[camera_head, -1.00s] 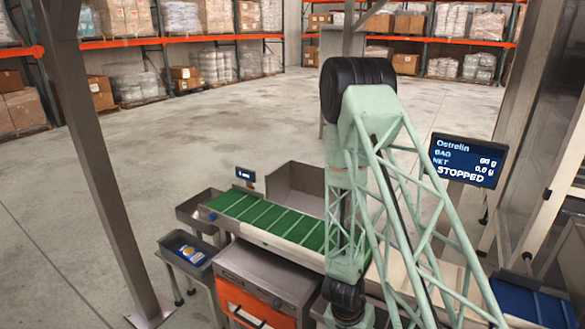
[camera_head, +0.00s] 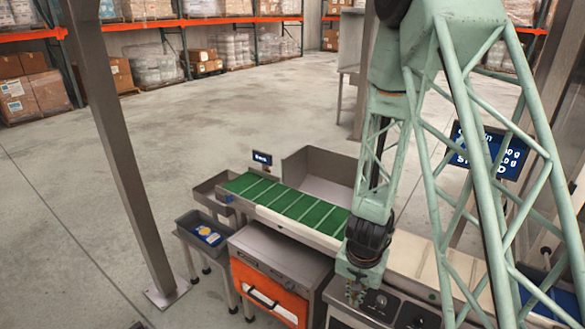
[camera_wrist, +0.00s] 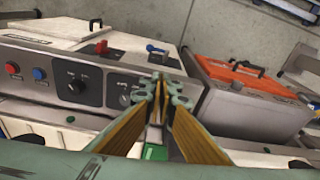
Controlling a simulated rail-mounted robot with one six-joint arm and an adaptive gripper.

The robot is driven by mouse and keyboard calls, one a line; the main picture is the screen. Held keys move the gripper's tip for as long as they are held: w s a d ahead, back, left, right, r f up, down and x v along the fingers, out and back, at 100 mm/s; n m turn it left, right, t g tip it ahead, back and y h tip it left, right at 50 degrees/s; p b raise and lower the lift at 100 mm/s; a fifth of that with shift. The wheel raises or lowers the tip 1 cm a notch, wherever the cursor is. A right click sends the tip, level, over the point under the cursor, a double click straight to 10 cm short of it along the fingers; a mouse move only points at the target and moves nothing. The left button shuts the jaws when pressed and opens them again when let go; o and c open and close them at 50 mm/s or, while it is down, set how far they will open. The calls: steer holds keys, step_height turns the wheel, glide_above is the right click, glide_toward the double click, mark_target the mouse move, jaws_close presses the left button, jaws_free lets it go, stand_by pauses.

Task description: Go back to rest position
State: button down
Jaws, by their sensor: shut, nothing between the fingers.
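My gripper (camera_wrist: 160,88) is shut and empty in the wrist view, its two fingers together in front of the machine with the knobs. In the head view my green lattice arm covers the right half, and my gripper (camera_head: 355,292) hangs low beside the grey control panel (camera_head: 405,312). In the wrist view that panel (camera_wrist: 72,85) has a red button, a blue button and black knobs. The fingers appear apart from it, though the exact gap is hard to tell.
A belt with green slats (camera_head: 290,205) runs behind the orange-fronted cabinet (camera_head: 268,292). A steel post (camera_head: 120,150) rises at the left. My arm partly hides the display (camera_head: 512,160). Open floor lies behind.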

steer(key=s+a+r+n+t+y, duration=0.15)
steer(key=s+r, duration=0.25)
steer(key=r, duration=1)
steer(key=s+a+r+n+y, duration=0.1)
steer(key=s+a+r+n, duration=0.15)
steer(key=r, duration=1.15)
steer(key=s+d+r+n+h, duration=0.1)
steer(key=s+d+r, duration=0.2)
steer(key=s+r, duration=0.5)
steer(key=s+d+r, duration=0.3)
steer(key=s+r, duration=0.6)
steer(key=s, duration=0.8)
steer(key=shift+s+r+n+t+h, duration=0.3)
steer(key=shift+s+n+t+h, duration=0.05)
steer(key=shift+n, duration=0.05)
steer(key=shift+d, duration=0.15)
steer(key=shift+w, duration=0.15)
